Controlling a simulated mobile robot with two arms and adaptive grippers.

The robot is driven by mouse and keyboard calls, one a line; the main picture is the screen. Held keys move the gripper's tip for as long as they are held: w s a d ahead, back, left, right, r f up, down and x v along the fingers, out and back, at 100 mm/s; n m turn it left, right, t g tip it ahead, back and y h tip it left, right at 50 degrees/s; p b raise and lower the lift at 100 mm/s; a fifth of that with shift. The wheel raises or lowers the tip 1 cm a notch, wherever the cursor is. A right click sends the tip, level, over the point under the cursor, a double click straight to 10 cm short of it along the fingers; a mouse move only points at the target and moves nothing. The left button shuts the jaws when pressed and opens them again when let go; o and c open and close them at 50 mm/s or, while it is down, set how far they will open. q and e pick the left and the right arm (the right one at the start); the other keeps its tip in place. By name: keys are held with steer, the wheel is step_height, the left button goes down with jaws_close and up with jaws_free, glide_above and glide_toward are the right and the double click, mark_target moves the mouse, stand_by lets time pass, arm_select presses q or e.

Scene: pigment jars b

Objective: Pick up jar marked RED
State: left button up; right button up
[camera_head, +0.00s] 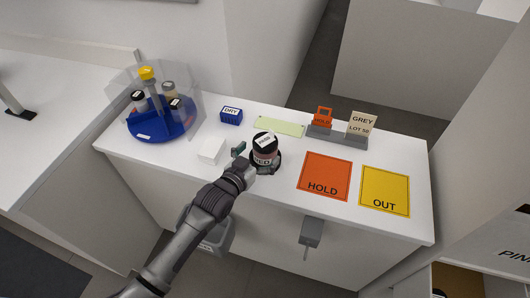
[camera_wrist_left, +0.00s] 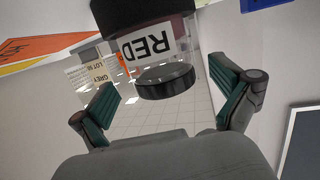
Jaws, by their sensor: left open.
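The jar marked RED (camera_head: 265,148) stands upright on the white counter, with a dark lid, a white tag on top and a side label partly hidden in the head view. In the left wrist view the jar's RED label (camera_wrist_left: 148,43) appears upside down, just beyond the fingers. My left gripper (camera_head: 250,160) is at the near left side of the jar. In the wrist view my left gripper (camera_wrist_left: 168,100) has its two green-padded fingers wide apart, with nothing gripped between them. My right gripper is not in view.
A blue carousel (camera_head: 163,128) with several jars and a clear shield stands at left. A white block (camera_head: 212,150) and blue DRY block (camera_head: 231,116) are left of the jar. The orange HOLD mat (camera_head: 325,175) and yellow OUT mat (camera_head: 385,190) lie right. A GREY card (camera_head: 362,124) stands behind.

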arm_select(q)
steer(key=x, duration=0.4)
steer(key=shift+r, duration=0.1)
steer(key=shift+a, duration=0.1)
steer(key=c, duration=1.2)
steer(key=shift+c, duration=0.3)
steer(key=shift+r, duration=0.1)
